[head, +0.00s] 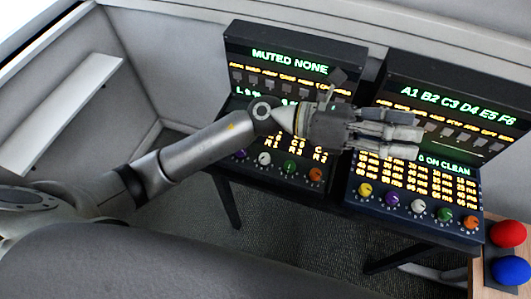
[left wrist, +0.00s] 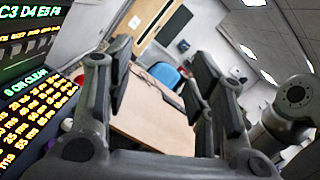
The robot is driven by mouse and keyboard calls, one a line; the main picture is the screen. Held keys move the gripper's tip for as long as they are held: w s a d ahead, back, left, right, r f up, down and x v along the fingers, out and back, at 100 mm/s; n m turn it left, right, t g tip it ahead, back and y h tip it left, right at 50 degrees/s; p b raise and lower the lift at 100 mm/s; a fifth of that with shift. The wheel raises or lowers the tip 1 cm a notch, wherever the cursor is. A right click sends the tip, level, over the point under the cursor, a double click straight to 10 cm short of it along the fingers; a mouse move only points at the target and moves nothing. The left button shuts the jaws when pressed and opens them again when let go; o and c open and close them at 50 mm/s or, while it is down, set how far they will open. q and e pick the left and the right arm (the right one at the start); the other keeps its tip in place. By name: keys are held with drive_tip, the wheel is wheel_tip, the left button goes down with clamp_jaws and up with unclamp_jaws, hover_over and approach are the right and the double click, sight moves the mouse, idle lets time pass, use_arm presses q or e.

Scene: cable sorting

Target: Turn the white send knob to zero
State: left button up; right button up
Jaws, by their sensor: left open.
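Two white knobs show in the head view. One white knob (head: 418,206) is in the knob row of the right console (head: 352,187), between a purple knob (head: 392,199) and a green knob (head: 445,214). The other white knob (head: 264,158) is on the left console. I cannot read which one is labelled send, or where the pointers stand. My left gripper (head: 408,135) is open and empty. It hovers in front of the right console's displays, above its knob row, and hides part of them. In the left wrist view its open fingers (left wrist: 150,85) point away from the console. My right gripper is not in view.
The left console (head: 292,52) reads "MUTED NONE"; my left arm crosses in front of it. A red ball (head: 507,234) and a blue ball (head: 510,270) are at the lower right. The left wrist view shows a wooden table (left wrist: 150,115) and a blue chair (left wrist: 165,74).

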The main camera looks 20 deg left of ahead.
use_arm(q)
wheel_tip(320, 180, down, 8)
drive_tip(key=s+a+m+g+y, duration=0.1)
drive_tip(key=s+m+g+y, duration=0.15)
drive_tip(key=m+y, duration=0.35)
drive_tip(key=m+t+y, duration=0.1)
drive_tip(key=m+y, duration=0.5)
drive_tip(key=y, duration=0.8)
approach(265, 157)
drive_tip(key=f+p, duration=0.1)
drive_tip(key=f, duration=0.1)
drive_tip(key=f+p, duration=0.1)
drive_tip(key=f, duration=0.2)
drive_tip(key=f+p, duration=0.2)
drive_tip(key=f, duration=0.1)
drive_tip(key=shift+s, duration=0.3)
drive_tip(key=shift+f, duration=0.6)
drive_tip(key=c, duration=1)
drive_tip(key=shift+n, duration=0.3)
drive_tip(key=shift+c, duration=0.2)
